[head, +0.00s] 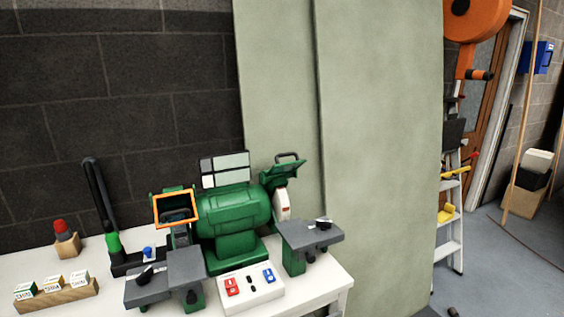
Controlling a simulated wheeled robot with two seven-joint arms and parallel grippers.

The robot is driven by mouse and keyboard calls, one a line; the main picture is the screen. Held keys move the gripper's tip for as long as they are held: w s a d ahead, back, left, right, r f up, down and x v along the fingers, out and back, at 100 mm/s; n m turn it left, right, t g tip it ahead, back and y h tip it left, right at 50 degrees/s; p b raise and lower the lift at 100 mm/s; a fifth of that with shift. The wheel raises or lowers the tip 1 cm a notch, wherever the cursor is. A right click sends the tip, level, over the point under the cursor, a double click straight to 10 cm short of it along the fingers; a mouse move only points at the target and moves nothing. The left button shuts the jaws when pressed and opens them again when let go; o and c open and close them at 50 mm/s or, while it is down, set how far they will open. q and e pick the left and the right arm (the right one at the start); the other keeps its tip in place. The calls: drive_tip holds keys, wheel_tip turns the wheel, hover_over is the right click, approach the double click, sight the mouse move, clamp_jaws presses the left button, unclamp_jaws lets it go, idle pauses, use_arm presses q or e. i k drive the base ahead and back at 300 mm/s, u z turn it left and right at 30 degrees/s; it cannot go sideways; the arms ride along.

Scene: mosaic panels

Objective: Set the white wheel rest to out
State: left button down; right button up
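A green bench grinder (235,218) stands on the white bench. The white wheel (283,205) is at its right end, partly covered by a green guard with a tilted shield (285,168). The white wheel's grey rest (311,235) sticks out in front of it, with a dark knob and a small pale mark on top. I cannot tell the rest's exact setting. Another grey rest (186,270) is at the left end, below an orange-framed shield (175,209). Neither of my grippers is in view.
A white switch box (251,288) with red and blue switches sits in front of the grinder. A wooden block with small labelled boxes (56,292) and a red-topped item (63,238) are at the left. A ladder (450,215) stands at the right beside open floor (510,262).

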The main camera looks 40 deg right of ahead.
sight(297, 235)
drive_tip(key=z, duration=0.65)
drive_tip(key=i, duration=0.85)
drive_tip(key=z, duration=0.8)
